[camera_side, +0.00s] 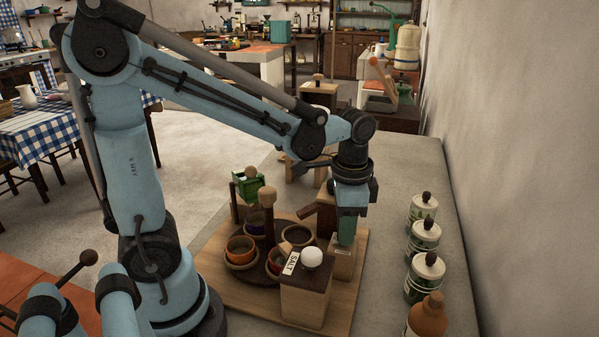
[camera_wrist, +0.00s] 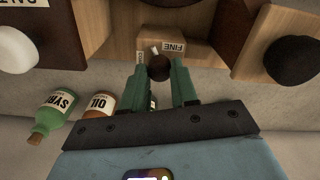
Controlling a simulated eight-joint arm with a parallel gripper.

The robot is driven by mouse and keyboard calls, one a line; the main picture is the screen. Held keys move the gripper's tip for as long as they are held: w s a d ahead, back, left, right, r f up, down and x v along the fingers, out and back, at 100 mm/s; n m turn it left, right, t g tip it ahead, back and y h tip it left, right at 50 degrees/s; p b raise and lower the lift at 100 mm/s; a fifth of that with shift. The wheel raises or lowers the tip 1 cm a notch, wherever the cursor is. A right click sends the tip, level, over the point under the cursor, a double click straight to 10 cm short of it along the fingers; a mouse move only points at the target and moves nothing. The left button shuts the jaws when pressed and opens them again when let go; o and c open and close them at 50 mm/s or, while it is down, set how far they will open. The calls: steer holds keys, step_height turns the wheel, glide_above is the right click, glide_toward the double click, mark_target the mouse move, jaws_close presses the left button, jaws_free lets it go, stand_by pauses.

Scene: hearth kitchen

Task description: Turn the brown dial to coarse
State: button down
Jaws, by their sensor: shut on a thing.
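The brown dial (camera_wrist: 159,67) is a small dark round knob between my fingertips in the wrist view. A short white mark at its edge points up and slightly left in that view. A FINE label (camera_wrist: 174,47) is upside down on the pale wooden block, just right of the mark. Another label (camera_wrist: 139,57) at the left is too cut off to read. My gripper (camera_wrist: 160,73) is shut on the dial. In the side view my gripper (camera_side: 346,240) reaches down to the wooden block (camera_side: 341,264); the dial is hidden there.
A SALT box (camera_side: 304,302) with a white knob (camera_side: 311,257) stands close in front. Small pots (camera_side: 240,252) sit left of my gripper. Several lidded jars (camera_side: 424,245) line the right. The wrist view shows a dark knob (camera_wrist: 292,61), an OIL bottle (camera_wrist: 101,103) and a SYRUP bottle (camera_wrist: 58,109).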

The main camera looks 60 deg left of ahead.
steer(key=n, duration=1.2)
steer(key=shift+a+n, duration=0.1)
steer(key=shift+n, duration=0.2)
stand_by(0.4)
steer(key=c, duration=0.9)
jaws_free()
steer(key=shift+o, duration=0.2)
step_height(320, 180, up, 12)
